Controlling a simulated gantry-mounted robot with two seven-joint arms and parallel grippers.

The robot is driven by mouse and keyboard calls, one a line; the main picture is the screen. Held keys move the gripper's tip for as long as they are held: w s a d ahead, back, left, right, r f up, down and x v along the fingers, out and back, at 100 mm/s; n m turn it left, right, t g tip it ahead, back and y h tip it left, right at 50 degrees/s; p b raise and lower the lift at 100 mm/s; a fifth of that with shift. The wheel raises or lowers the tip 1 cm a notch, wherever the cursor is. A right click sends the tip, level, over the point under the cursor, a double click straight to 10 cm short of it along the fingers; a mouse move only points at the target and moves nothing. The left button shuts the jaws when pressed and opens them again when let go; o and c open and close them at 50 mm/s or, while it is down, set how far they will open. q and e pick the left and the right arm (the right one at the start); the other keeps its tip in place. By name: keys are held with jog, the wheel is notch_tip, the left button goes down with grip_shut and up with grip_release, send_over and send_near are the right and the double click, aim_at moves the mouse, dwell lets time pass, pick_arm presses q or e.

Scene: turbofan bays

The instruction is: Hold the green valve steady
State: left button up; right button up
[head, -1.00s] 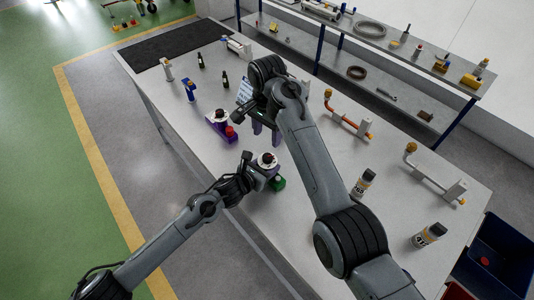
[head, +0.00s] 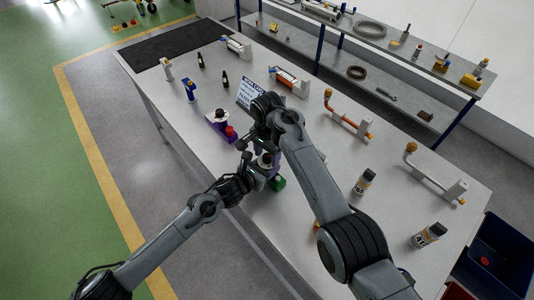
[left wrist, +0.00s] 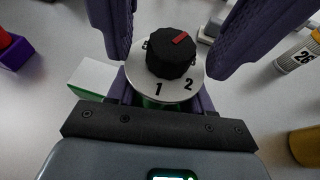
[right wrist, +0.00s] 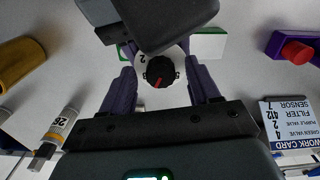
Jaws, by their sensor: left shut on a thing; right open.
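The green valve has a black knob with a red mark (left wrist: 172,58) on a white dial numbered 1 and 2; its green end (head: 278,184) shows in the head view. My left gripper (head: 250,168) is shut on the valve's body below the dial, which is upright on the bench. My right gripper (head: 264,146) is open above the valve. Its purple fingers are on either side of the knob, apart from it, as the right wrist view shows the knob (right wrist: 160,72) between them. The right arm partly hides the valve in the head view.
A work card (head: 249,92) is behind my right gripper. Spray cans (head: 363,182), pipes (head: 345,118) and a filter unit (head: 290,82) stand on the bench. A shelf (head: 400,75) is behind.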

jog(key=c, duration=1)
jog(key=shift+c, duration=0.2)
jog(key=shift+n, duration=0.5)
jog(key=n, duration=0.3)
jog(key=shift+n, duration=2.6)
jog(key=o, duration=1)
jog(key=shift+d, duration=0.1)
